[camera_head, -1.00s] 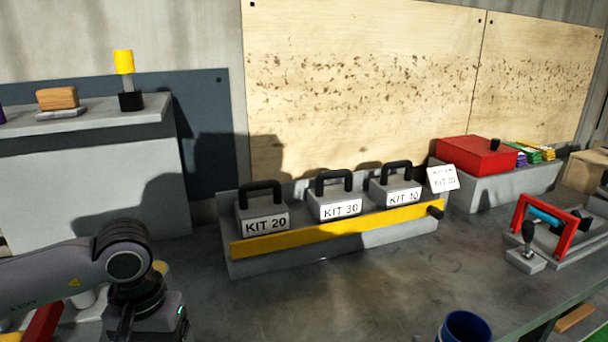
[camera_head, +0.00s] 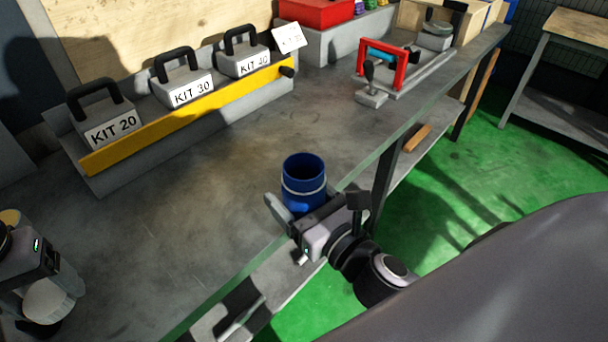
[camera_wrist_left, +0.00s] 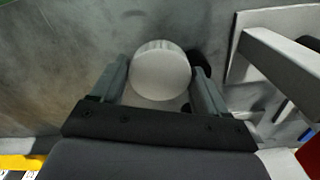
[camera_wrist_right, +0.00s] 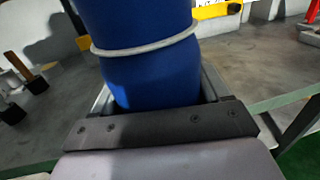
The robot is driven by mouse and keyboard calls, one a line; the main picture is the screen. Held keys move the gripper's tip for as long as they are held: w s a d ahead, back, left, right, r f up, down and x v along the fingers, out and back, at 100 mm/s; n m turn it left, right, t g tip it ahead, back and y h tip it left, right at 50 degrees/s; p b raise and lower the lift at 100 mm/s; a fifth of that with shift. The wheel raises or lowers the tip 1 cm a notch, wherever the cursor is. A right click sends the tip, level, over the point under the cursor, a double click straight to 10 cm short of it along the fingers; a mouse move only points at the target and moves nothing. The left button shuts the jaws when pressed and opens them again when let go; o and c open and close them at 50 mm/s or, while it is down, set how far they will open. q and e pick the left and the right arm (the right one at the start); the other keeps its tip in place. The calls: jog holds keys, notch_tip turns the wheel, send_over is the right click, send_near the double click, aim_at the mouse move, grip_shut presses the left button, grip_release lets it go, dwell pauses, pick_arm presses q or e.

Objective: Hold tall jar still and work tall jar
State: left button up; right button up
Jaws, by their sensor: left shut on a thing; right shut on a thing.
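A blue round jar (camera_head: 304,183) with an open top and a pale band stands upright at the front edge of the bench. My right gripper (camera_head: 303,215) is shut on its lower part, one finger on each side. In the right wrist view the blue jar (camera_wrist_right: 145,60) fills the space between the fingers. My left gripper (camera_wrist_left: 160,66) is shut on a white round-ended piece (camera_wrist_left: 160,75) with a ribbed edge, which may be a lid or a lidded jar. In the head view this white piece (camera_head: 48,301) shows at the lower left, apart from the blue jar.
A rack with a yellow front rail (camera_head: 190,113) holds kits 20, 30 and 40 at the back. A red-framed fixture (camera_head: 385,65) and a red box (camera_head: 316,12) stand farther right. The bench middle is clear. Green floor (camera_head: 480,165) lies beyond the front edge.

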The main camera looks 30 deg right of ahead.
jog(key=s+a+n+g+y, duration=0.1)
jog(key=a+n+g+y, duration=0.3)
jog(key=a, duration=0.8)
jog(key=n+y, duration=0.2)
jog(key=y, duration=0.2)
jog(key=shift+s+a+r+y, duration=0.15)
jog(key=shift+s+r+y, duration=0.15)
jog(key=shift+r+y, duration=0.1)
pick_arm(q)
jog(key=s+d+r, duration=0.1)
jog(key=d+r, duration=0.7)
jog(key=d, duration=0.6)
jog(key=s+d+r, duration=0.2)
jog(key=d+r, duration=0.7)
jog(key=d, duration=0.5)
jog(key=shift+s+r, duration=0.2)
jog(key=shift+s, duration=0.05)
jog(key=shift+f, duration=2)
jog(key=shift+f, duration=0.9)
